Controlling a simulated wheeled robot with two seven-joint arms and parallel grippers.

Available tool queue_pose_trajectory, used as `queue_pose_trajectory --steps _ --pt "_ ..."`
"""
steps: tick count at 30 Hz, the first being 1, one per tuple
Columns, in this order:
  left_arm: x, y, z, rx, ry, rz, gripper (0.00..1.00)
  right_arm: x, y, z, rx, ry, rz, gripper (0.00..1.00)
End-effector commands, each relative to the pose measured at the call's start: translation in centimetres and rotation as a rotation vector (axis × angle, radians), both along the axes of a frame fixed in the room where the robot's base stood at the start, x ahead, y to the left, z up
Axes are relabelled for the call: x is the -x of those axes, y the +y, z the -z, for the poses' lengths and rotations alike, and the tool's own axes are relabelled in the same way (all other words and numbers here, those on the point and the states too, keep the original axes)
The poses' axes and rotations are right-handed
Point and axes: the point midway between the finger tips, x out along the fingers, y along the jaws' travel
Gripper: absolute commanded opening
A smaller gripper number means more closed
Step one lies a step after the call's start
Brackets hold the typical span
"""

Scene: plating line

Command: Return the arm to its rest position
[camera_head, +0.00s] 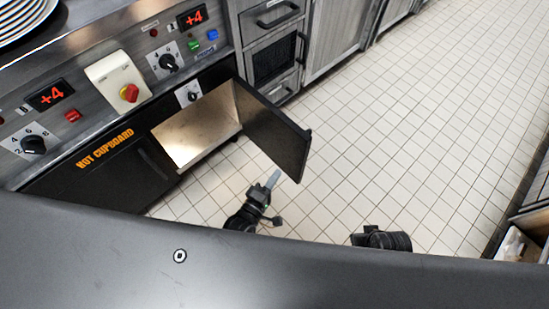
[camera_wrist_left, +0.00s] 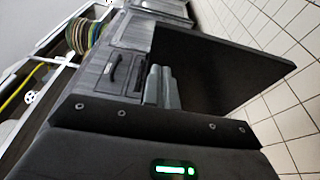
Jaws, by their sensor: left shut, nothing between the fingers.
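My left gripper (camera_head: 273,180) is in front of the cupboard, near the lower edge of the open black door (camera_head: 272,131). Its grey fingers are together with nothing between them. In the left wrist view the fingers (camera_wrist_left: 161,88) stand side by side, with the dark door panel (camera_wrist_left: 215,70) just beyond them to the right. I cannot tell whether they touch the door. A dark rounded part of my right arm (camera_head: 385,239) shows at the lower middle; the right gripper itself is not seen.
The hot cupboard (camera_head: 195,130) stands open and looks empty inside. Its control panel (camera_head: 100,85) has knobs and red displays. Stacked plates (camera_head: 22,18) sit at the top left. The tiled floor (camera_head: 400,130) is clear to the right. A counter edge (camera_head: 525,215) is at far right.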

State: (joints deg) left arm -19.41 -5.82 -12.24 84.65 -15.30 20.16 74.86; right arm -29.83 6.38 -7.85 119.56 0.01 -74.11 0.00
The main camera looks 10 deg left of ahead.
Motion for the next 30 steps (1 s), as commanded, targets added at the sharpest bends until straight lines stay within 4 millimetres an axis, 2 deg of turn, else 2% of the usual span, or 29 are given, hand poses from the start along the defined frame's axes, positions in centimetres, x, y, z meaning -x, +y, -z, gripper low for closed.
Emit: queue_pose_trajectory --steps 3,9,23,26,30 --pt "2.1 -0.2 0.0 0.001 0.002 0.0 0.0 0.0 0.0 0.3 -0.001 0.002 0.0 0.36" --pt "3.8 -0.4 0.0 0.001 -0.001 0.0 0.0 0.0 0.0 0.4 -0.001 0.001 0.0 0.36" --pt "4.1 -0.4 0.0 -0.005 -0.003 0.0 0.0 0.0 0.0 0.5 0.001 0.003 -0.001 0.36" --pt "4.1 -0.6 0.7 -0.081 0.001 0.012 0.0 0.0 0.0 0.5 0.001 0.003 -0.001 0.36" --pt "4.3 -0.6 3.9 -0.393 0.086 0.085 0.0 0.0 0.0 0.5 0.001 0.002 -0.001 0.36"
